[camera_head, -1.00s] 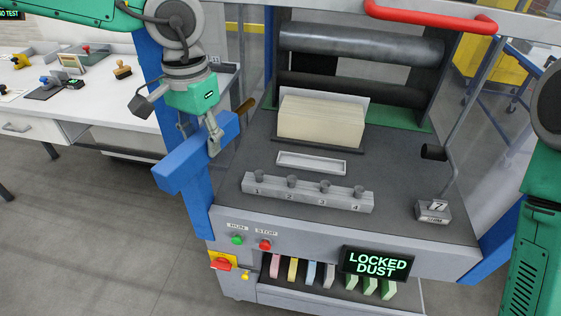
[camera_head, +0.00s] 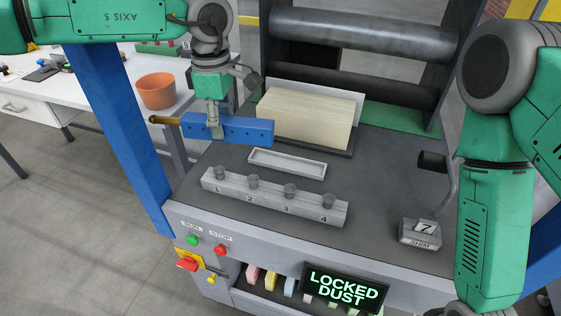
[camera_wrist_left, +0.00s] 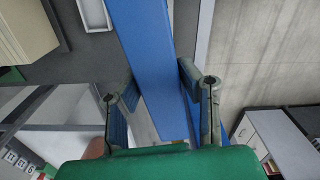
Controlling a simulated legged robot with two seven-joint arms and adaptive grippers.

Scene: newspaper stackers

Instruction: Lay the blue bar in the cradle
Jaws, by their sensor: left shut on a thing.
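The blue bar (camera_head: 245,131) has a brass-coloured handle (camera_head: 164,120) at its left end. My left gripper (camera_head: 215,130) is shut on the bar and holds it crosswise above the left rear of the machine deck. In the left wrist view the bar (camera_wrist_left: 150,50) runs between the two fingers of my left gripper (camera_wrist_left: 160,95). A shallow white-rimmed tray (camera_head: 287,172) lies on the deck, right of and below the bar in the picture. It appears to be the cradle, and its inside looks empty. My right arm shows at the right, but its gripper is out of frame.
A stack of cream paper (camera_head: 305,122) stands behind the tray. A grey block with several numbered knobs (camera_head: 275,201) lies in front of it. A grey block marked 7 (camera_head: 420,234) sits at the right. An orange pot (camera_head: 156,91) stands on the side table. The right deck is mostly clear.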

